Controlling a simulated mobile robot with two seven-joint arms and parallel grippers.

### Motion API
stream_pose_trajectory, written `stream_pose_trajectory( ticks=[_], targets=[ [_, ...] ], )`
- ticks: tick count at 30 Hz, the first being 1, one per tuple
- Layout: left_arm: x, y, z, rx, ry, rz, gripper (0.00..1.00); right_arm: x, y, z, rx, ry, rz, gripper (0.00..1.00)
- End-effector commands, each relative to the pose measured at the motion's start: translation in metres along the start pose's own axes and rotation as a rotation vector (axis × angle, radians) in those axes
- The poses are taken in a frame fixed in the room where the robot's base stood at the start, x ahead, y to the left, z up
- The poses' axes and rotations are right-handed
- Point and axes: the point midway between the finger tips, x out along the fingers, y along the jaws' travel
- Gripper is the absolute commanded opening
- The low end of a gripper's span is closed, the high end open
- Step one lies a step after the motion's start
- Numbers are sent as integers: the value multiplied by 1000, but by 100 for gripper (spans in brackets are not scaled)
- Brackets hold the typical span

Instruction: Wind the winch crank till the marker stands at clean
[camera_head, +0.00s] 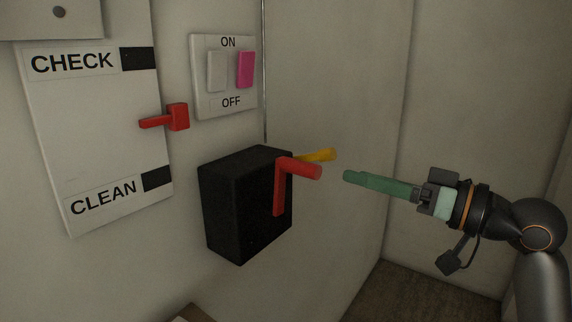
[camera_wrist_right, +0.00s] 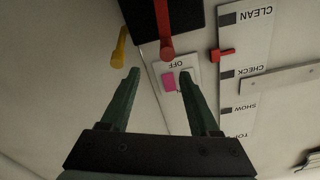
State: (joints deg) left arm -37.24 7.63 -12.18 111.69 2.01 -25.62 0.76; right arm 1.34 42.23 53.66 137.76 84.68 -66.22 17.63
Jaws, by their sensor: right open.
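The black winch box (camera_head: 235,210) is on the wall, with a red crank (camera_head: 281,185) on its front whose handle sticks out to the right. The crank also shows in the right wrist view (camera_wrist_right: 165,32). The red marker (camera_head: 178,117) stands between the CHECK label (camera_head: 73,62) and the CLEAN label (camera_head: 103,197) on the white scale board (camera_head: 95,130). My right gripper (camera_head: 348,177), with green fingers, is open and empty, just right of the crank and apart from it. It also shows in the right wrist view (camera_wrist_right: 158,75). My left gripper is out of view.
A yellow rod (camera_head: 318,155) sticks out behind the crank handle. A switch plate (camera_head: 228,110) with ON and OFF labels and a pink rocker (camera_head: 245,70) is above the box. A wall corner is at right; the space between gripper and crank is clear.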

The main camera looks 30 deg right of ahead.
Motion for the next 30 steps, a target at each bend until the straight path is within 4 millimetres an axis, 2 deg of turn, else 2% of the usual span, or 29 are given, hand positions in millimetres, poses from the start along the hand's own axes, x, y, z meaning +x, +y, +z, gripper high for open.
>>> stream_pose_trajectory(
  ticks=[3,8,30],
  targets=[
    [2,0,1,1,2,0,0,-1,-12,10,-89,-24,-14,62],
    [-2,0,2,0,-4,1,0,8,-14,10,-103,-27,-17,62],
    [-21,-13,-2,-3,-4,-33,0,104,-15,10,-96,-23,-17,62]
  ],
)
